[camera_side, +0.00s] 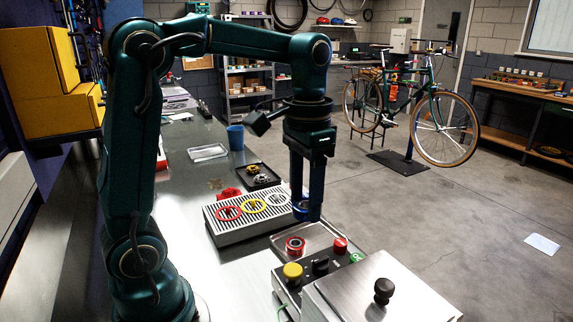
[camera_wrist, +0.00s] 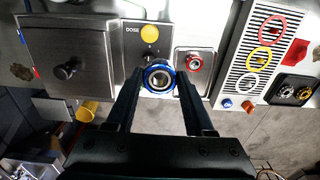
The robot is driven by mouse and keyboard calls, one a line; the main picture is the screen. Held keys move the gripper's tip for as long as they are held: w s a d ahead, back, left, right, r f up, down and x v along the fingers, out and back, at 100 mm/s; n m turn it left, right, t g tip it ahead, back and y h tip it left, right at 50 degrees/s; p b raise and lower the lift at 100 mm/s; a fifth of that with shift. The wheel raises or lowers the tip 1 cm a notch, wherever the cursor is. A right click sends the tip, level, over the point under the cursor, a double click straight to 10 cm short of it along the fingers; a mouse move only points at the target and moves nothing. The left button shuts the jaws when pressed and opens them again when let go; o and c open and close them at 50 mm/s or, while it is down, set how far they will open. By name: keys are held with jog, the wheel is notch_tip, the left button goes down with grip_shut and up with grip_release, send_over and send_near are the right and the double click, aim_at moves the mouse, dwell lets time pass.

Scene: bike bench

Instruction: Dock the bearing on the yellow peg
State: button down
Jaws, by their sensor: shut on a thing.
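My gripper (camera_side: 305,214) is shut on a blue-rimmed bearing (camera_side: 300,209), held above the bench's right edge. In the wrist view the bearing (camera_wrist: 158,78) sits between the two fingertips (camera_wrist: 158,88), its metal centre facing the camera. The ribbed grey rack (camera_side: 240,232) carries red, yellow and white rings in a row. The yellow ring (camera_side: 253,206) is in the middle; in the wrist view it (camera_wrist: 263,57) lies to the right of my gripper. The peg inside it is too small to make out clearly.
A red-rimmed bearing (camera_side: 295,244) lies on a metal tray (camera_wrist: 184,86) beside the rack. A steel box with a black knob (camera_side: 384,288) stands in front. A dark parts tray (camera_side: 272,181) lies behind the rack.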

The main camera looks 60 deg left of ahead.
jog(key=shift+w, duration=0.1)
jog(key=w+a, duration=0.4)
jog(key=a, duration=0.5)
jog(key=s+a+f+n, duration=0.1)
jog(key=a, duration=0.3)
jog(key=s+a+f+n, duration=0.1)
jog(key=a+f+n, duration=0.1)
jog(key=a, duration=0.3)
jog(key=s+a+f+n, duration=0.1)
jog(key=s+a+f, duration=0.1)
jog(key=a, duration=0.3)
jog(key=shift+s+a+f+n, duration=0.15)
jog(key=shift+a+f+n, duration=0.1)
jog(key=shift+f+n, duration=0.05)
jog(key=shift+f, duration=2.65)
jog(key=shift+f, duration=0.6)
